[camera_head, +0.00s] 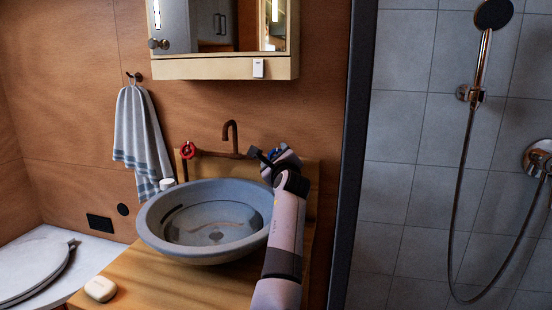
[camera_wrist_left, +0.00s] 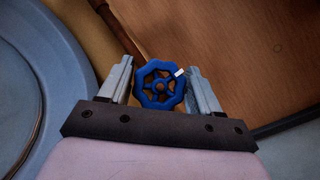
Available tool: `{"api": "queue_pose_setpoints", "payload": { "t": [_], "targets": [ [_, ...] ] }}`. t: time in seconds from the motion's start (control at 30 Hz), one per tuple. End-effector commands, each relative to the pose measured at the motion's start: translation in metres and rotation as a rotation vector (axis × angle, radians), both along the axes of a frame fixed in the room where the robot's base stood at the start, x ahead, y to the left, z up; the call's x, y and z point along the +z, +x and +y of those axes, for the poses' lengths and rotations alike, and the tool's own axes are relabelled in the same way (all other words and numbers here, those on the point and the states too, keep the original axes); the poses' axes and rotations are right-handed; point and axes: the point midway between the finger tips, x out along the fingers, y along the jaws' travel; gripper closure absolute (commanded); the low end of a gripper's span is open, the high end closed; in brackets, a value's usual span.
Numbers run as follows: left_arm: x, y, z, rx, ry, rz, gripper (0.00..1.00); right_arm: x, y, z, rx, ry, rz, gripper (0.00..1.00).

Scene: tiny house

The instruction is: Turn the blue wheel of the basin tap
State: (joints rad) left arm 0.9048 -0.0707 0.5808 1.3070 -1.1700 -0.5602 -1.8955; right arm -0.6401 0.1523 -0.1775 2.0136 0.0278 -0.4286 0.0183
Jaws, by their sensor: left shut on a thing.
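The blue wheel (camera_wrist_left: 148,96) of the tap sits between the two fingers of my left gripper (camera_wrist_left: 161,88) in the left wrist view. The fingers are shut on its rim from both sides, and a small white mark shows on the wheel. In the head view my left gripper (camera_head: 274,163) is at the right end of the rusty tap (camera_head: 228,140), behind the basin's right rim, and largely hides the wheel. The red wheel (camera_head: 187,150) is at the tap's left end. My right gripper is not in view.
The grey-blue basin (camera_head: 152,235) stands on a wooden counter (camera_head: 150,290), with a soap bar (camera_head: 100,288) at front left and a small white-topped jar (camera_head: 167,184) behind. A mirror cabinet (camera_head: 215,68) hangs above. A dark post (camera_head: 352,150) borders the shower at right.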

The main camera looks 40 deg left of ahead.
Motion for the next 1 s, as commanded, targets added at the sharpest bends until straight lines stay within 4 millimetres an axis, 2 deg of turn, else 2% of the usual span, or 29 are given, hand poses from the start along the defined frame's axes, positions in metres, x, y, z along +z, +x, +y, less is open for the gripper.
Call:
{"api": "queue_pose_setpoints", "payload": {
  "t": [0.27,0.6,1.0],
  "targets": [
    [0.001,0.0,0.0,0.056,-0.098,-0.052,0.67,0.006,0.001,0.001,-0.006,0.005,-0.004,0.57],
    [0.003,-0.001,0.001,0.179,-0.319,-0.171,0.67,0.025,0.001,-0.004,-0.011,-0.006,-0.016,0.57],
    [0.0,-0.001,0.0,0.293,-0.527,-0.285,0.67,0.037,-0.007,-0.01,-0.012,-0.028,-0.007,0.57]
  ]
}}
